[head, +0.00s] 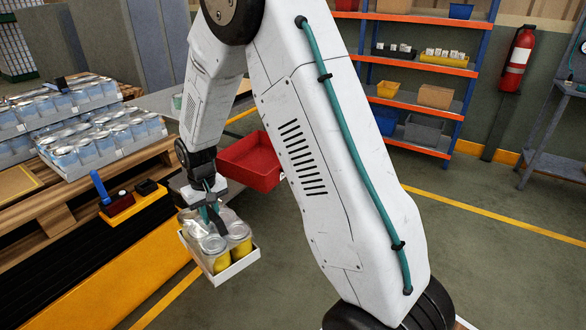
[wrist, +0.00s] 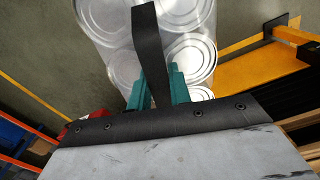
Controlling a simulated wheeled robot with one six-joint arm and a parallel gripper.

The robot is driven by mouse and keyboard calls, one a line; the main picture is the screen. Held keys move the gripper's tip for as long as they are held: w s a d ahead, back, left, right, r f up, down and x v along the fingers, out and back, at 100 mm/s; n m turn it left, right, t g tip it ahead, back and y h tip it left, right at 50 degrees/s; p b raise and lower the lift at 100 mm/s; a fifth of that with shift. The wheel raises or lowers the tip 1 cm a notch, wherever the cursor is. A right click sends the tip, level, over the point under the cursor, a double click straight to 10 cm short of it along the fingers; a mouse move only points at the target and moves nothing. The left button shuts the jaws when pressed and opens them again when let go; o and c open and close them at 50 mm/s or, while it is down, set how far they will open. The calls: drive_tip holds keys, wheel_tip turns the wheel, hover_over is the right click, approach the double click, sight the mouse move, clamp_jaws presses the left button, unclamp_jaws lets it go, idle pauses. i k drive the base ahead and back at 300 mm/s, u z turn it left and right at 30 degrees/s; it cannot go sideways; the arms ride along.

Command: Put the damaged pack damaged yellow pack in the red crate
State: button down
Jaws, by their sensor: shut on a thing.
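The damaged yellow pack (head: 237,249) is a white tray of yellow cans with pale lids under clear wrap. It hangs slightly tilted from my gripper (head: 212,212), which is shut on it from above. In the wrist view the can lids of the pack (wrist: 190,57) show beyond my gripper (wrist: 155,88), with a dark strap-like piece between the fingers. The red crate (head: 251,161) stands behind the pack and to its right. It looks empty where its inside shows. Its right end is hidden by my arm. In the wrist view a small red part of it (wrist: 92,115) shows at the left.
Pallets with trays of blue-white cans (head: 90,139) stand at the left, beside a yellow-edged conveyor frame (head: 130,265). A shelf rack (head: 418,65) with bins and a fire extinguisher (head: 519,58) stand behind. Open floor (head: 480,260) lies to the right.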

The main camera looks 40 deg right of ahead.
sight(266, 170)
drive_tip(key=z, duration=1.05)
drive_tip(key=i, duration=0.7)
drive_tip(key=z, duration=0.45)
drive_tip(key=i, duration=1.3)
drive_tip(key=u, duration=1.2)
drive_tip(key=i, duration=0.9)
drive_tip(key=u, duration=0.15)
